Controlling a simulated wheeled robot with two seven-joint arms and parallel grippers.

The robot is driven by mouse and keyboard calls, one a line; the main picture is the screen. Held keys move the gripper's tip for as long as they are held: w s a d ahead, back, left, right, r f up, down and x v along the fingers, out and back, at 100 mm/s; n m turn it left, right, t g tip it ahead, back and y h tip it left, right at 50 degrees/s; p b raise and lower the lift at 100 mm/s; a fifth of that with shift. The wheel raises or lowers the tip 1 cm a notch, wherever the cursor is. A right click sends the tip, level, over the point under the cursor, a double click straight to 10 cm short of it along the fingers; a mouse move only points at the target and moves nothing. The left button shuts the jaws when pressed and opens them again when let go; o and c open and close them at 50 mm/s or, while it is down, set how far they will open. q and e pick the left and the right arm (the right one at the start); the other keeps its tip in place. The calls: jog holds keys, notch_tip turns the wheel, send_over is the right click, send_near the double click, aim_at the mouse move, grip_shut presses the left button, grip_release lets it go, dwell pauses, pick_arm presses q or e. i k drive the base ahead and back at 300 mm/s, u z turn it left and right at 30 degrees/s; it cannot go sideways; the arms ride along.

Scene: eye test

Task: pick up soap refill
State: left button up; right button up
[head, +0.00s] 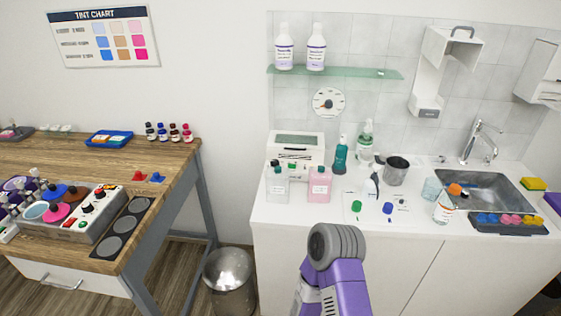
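No label that reads soap refill is legible, so I cannot tell which bottle it is. A teal bottle (341,155) and a pump bottle with green contents (365,138) stand behind. Two white bottles with purple labels, the left one (284,48) and the right one (316,48), stand on the glass shelf. A purple and grey link of my arm shows at bottom centre. Neither gripper is in view.
The white counter (290,215) also holds a white device (297,150), a metal cup (396,171), a glass (431,189), an orange-capped bottle (444,207) and a sink (490,188). A metal bin (229,280) stands between the counter and the wooden bench (170,178).

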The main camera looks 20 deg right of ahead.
aim_at(320, 178)
jog(key=k, duration=0.5)
jog(key=z, duration=2.15)
jog(key=i, duration=1.35)
jog(key=u, duration=1.5)
